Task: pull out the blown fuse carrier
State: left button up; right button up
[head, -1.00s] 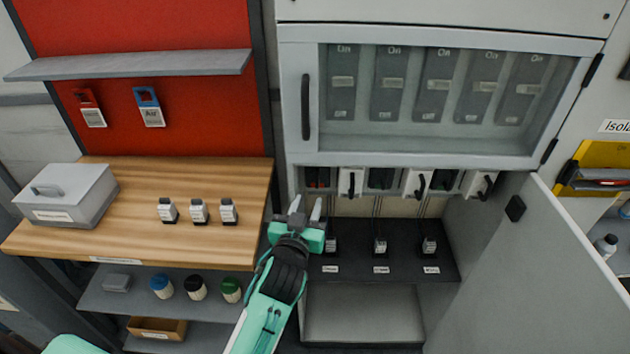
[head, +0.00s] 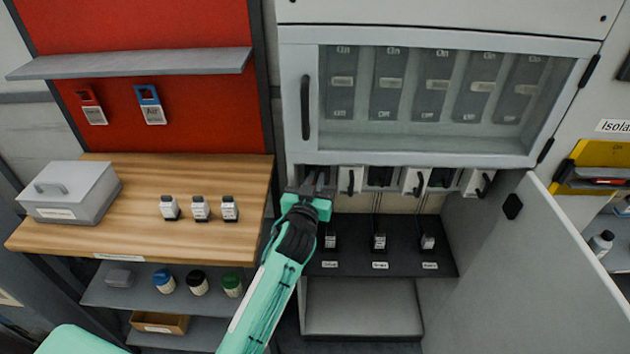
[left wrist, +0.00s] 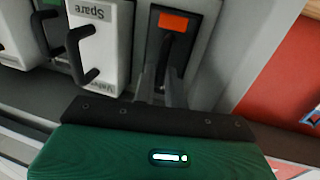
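The fuse carriers sit in a row under the switch panel. The leftmost, dark one has an orange-red mark (left wrist: 173,21) and a black handle (left wrist: 166,60) in the left wrist view. In the head view it is mostly hidden behind my left gripper (head: 314,182). That gripper is raised to it from below. In the left wrist view the two grey fingers (left wrist: 162,92) stand apart, either side of the handle's lower end; I cannot tell whether they touch it. A white carrier marked Spare (left wrist: 99,45) is beside it. My right gripper is not in view.
The glazed switch panel (head: 440,145) is just above the row. A black shelf (head: 345,257) with several small labelled blocks lies below. The open cabinet door (head: 540,250) bounds the right. A wooden bench (head: 150,235) with a grey box (head: 70,195) is left.

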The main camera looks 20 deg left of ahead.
pick_arm(q)
grip_shut()
jog(key=s, duration=0.1)
jog(key=s+d, duration=0.1)
jog(key=s, duration=0.1)
jog(key=shift+s+d+f, duration=0.1)
jog(key=shift+s, duration=0.2)
jog(key=shift+o, duration=1.1)
grip_release()
jog(key=o, duration=0.3)
jog(key=shift+s, duration=0.2)
